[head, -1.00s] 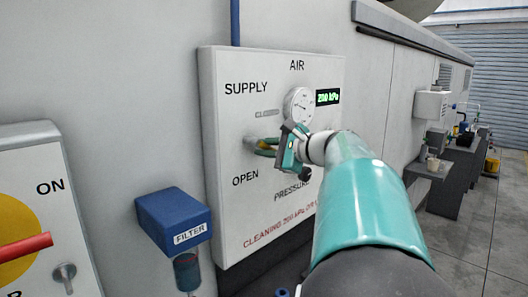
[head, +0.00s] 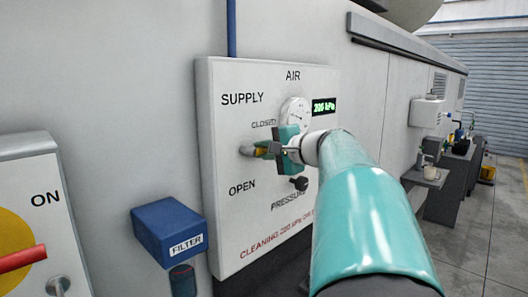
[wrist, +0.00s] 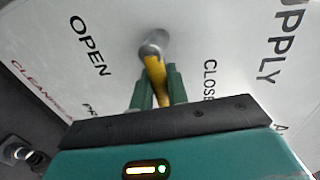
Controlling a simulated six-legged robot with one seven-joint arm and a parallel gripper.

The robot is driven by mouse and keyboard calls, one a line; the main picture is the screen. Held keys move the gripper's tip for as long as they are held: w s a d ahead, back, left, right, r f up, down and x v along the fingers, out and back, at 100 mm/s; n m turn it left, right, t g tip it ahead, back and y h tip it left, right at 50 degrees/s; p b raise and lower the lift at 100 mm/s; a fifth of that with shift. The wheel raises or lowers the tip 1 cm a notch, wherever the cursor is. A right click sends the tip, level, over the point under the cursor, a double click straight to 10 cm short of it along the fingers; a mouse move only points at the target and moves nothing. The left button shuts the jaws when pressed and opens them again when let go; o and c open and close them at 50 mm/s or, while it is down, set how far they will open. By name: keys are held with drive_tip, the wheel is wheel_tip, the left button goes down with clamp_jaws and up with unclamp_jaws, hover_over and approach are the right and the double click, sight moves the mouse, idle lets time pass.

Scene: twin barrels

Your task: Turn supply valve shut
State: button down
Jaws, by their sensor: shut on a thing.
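The supply valve has a metal pivot (head: 247,150) and a yellow lever (head: 261,153) on the white air panel (head: 225,215). The lever sticks out to the right in the head view, with CLOSED above it and OPEN below. My gripper (head: 274,148) is shut on the lever, its body hiding part of the panel. In the wrist view the yellow lever (wrist: 154,72) runs from the pivot (wrist: 155,42) down between the two green fingers of my gripper (wrist: 158,82). OPEN lies to the left there and CLOSED to the right.
A round gauge (head: 295,110) and a green digital display (head: 324,106) sit just above my gripper. A black pressure knob (head: 299,183) is close below it. A blue filter box (head: 170,230) and a panel with a red handle (head: 20,258) stand to the left.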

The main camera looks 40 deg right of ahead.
drive_tip(key=shift+s, duration=0.1)
drive_tip(key=c, duration=1.4)
unclamp_jaws()
drive_tip(key=shift+s+r, duration=0.1)
drive_tip(key=shift+s, duration=0.1)
drive_tip(key=shift+c, duration=0.2)
drive_tip(key=shift+w, duration=0.3)
drive_tip(key=s+r, duration=0.2)
drive_tip(key=s, duration=1.1)
drive_tip(key=shift+s+d+r, duration=0.15)
drive_tip(key=shift+s+r, duration=0.1)
drive_tip(key=shift+s, duration=0.15)
